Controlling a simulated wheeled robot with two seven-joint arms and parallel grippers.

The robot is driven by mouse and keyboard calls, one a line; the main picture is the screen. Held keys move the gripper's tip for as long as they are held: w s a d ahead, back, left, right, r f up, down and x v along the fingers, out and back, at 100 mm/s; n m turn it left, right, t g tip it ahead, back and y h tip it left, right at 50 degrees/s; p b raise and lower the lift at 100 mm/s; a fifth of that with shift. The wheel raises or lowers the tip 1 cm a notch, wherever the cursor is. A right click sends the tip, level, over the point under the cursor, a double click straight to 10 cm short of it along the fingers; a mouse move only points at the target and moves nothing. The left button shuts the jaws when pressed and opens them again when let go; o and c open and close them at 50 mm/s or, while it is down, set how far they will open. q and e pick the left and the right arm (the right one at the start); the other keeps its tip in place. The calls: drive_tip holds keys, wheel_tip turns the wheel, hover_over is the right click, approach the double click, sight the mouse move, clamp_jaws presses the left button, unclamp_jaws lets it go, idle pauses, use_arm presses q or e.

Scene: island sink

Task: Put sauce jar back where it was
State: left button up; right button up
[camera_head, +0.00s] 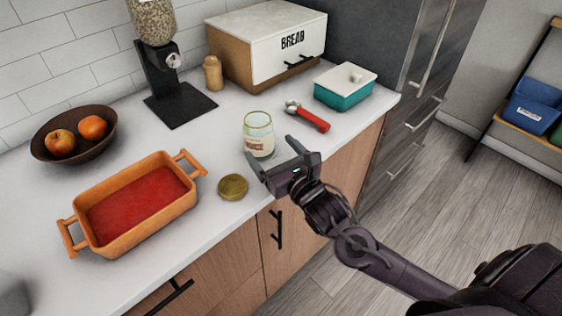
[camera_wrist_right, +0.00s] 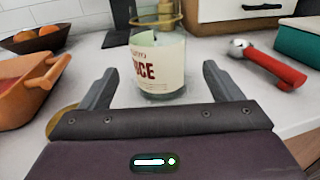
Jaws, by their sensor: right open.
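The sauce jar (camera_head: 258,135) is a glass jar with a cream label, standing upright and lidless on the white counter (camera_head: 215,122). A round gold lid (camera_head: 233,187) lies flat on the counter, in front of the jar and to its left. My right gripper (camera_head: 274,160) is open and empty, just in front of the jar and pointing at it. In the right wrist view the jar (camera_wrist_right: 157,62) stands just beyond and between the two open fingers (camera_wrist_right: 158,90), not gripped. My left gripper is not in view.
An orange baking dish (camera_head: 190,172) with red sauce is at left, near a fruit bowl (camera_head: 45,152). Counter between jar and dispenser is clear.

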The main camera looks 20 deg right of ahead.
drive_tip(key=shift+s+d, duration=0.2)
drive_tip(key=shift+s, duration=1.6)
